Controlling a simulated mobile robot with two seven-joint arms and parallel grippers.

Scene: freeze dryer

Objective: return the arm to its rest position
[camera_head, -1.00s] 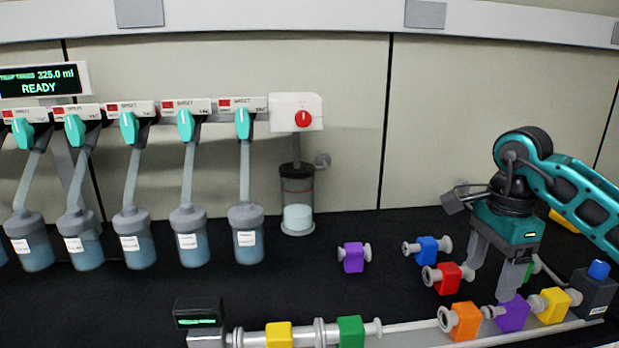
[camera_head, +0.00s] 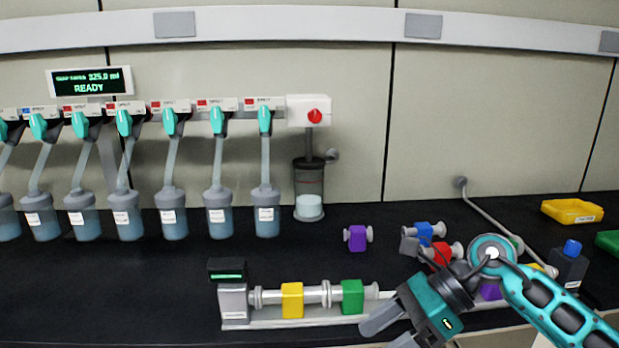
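My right arm (camera_head: 555,300) comes in from the lower right. Its gripper (camera_head: 382,338) is low in the picture, tilted with its fingers pointing down and left. The fingers stand apart with nothing seen between them; the lower fingertip is cut by the picture's bottom edge. The arm and gripper cover part of the bench behind them, with the rail's right portion and some coloured blocks. My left gripper is not in view.
A rail (camera_head: 265,323) holds a yellow block (camera_head: 292,300) and a green block (camera_head: 352,296). Purple (camera_head: 357,238), blue (camera_head: 423,232) and red (camera_head: 440,255) blocks lie behind. Several flasks hang at left. A yellow tray (camera_head: 572,211) is at right. The bench's left front is clear.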

